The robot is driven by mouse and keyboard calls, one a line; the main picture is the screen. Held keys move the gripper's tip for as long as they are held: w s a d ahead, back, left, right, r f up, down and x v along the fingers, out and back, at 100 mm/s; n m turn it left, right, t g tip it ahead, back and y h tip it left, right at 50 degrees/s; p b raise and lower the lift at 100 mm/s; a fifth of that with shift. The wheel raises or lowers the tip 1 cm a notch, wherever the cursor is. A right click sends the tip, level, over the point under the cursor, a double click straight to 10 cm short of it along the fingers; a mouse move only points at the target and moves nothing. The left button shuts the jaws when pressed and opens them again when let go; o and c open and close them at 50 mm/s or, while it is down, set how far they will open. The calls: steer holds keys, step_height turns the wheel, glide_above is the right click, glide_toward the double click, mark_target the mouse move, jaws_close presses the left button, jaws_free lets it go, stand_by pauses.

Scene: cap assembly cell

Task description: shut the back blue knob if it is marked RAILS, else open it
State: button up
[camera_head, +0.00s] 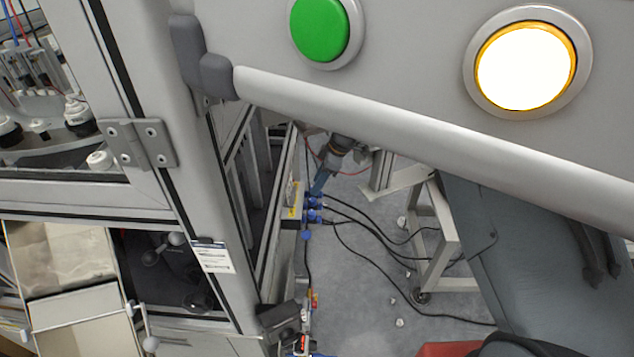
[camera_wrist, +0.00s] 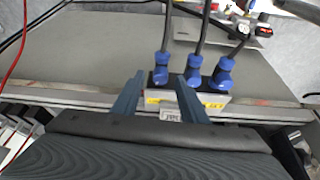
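In the wrist view, several blue cable-ended fittings stand in a row on a grey block with yellow labels (camera_wrist: 215,103): a left one (camera_wrist: 160,76), a middle one (camera_wrist: 193,72) and a right one (camera_wrist: 223,72). I cannot tell which is the back knob, or whether it is open or shut. A small tag (camera_wrist: 171,116) on the block has lettering too small to read. My gripper (camera_wrist: 159,79) is open, its two fingers apart on either side of the left fitting in the picture; contact is not clear. In the head view my gripper (camera_head: 319,182) is just above the blue fittings (camera_head: 315,200).
Black cables (camera_head: 370,225) run from the fittings across the floor. A grey wheeled frame (camera_head: 437,235) stands to the right. The cabinet (camera_head: 205,185) is close on the left. A panel with a green button (camera_head: 322,28) and a lit button (camera_head: 525,66) covers the upper right.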

steer(key=shift+a+f, duration=0.25)
steer(key=shift+f, duration=0.3)
jaws_close()
steer(key=shift+m, duration=0.4)
steer(key=m+b, duration=0.1)
steer(key=m+t+b, duration=0.1)
steer(key=shift+s+f+m, duration=0.1)
steer(key=shift+s+m, duration=0.1)
steer(key=shift+m, duration=0.1)
steer(key=shift+s+a+m+t+h+b, duration=0.1)
steer(key=shift+m+t+h+b, duration=0.6)
steer(key=shift+m+b, duration=0.95)
steer(key=shift+m, duration=0.45)
